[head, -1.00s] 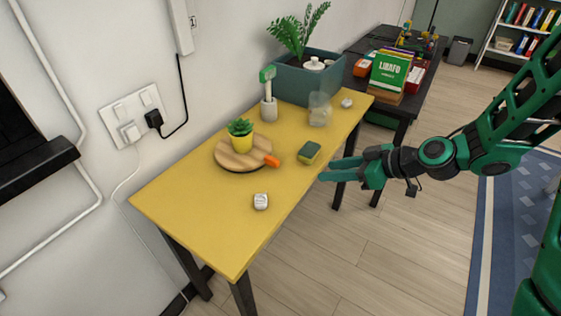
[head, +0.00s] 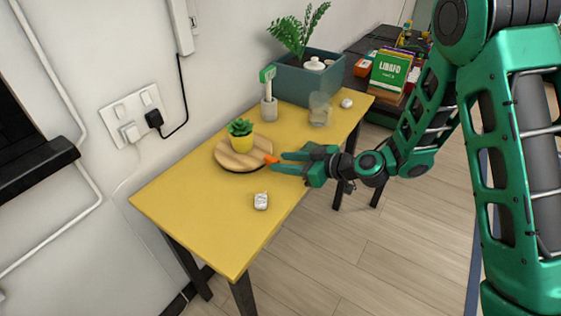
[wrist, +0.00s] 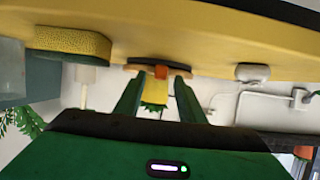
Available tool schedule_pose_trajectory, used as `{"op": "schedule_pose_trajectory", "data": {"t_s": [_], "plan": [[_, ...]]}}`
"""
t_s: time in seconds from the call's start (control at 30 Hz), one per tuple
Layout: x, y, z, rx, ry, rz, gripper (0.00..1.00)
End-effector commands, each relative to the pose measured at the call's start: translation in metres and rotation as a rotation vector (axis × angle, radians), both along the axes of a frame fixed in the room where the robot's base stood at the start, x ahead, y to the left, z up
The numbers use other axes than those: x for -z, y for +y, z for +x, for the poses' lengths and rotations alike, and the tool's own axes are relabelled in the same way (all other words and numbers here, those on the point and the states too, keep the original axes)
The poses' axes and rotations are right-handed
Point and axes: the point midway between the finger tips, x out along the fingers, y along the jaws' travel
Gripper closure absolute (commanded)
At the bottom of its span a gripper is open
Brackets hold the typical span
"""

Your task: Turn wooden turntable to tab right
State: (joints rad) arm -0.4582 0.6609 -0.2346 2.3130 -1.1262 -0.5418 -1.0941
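The wooden turntable (head: 230,159) is a round board on the yellow table, with a potted succulent (head: 240,140) standing on it. Its orange tab (head: 271,159) sticks out on the right side of the rim, toward my gripper. My gripper (head: 275,162) is open at the table's front edge, with its fingertips close to the tab. In the wrist view, which is upside down, the orange tab (wrist: 161,72) appears between the two spread fingers (wrist: 158,88). I cannot tell whether either finger touches it.
A small white object (head: 261,201) sits nearer the front. A glass jar (head: 320,110), a tool holder (head: 269,108) and a planter (head: 305,85) stand farther back. The table's left end is clear.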

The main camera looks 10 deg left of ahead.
Motion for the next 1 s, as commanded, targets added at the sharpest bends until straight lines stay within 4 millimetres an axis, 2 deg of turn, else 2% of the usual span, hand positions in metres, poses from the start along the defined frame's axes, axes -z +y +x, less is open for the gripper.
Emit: {"op": "schedule_pose_trajectory", "data": {"t_s": [0.2, 0.53, 0.57, 0.7, 1.0], "plan": [[0.008, 0.016, 0.007, 0.000, 0.000, -0.001, 0.64], [0.009, 0.019, 0.008, 0.001, 0.000, -0.001, 0.64], [0.009, 0.019, 0.008, 0.001, 0.000, -0.001, 0.66], [0.009, 0.019, 0.008, 0.001, 0.000, -0.001, 1.00], [0.009, 0.021, 0.008, -0.010, 0.000, -0.001, 1.00]]}}
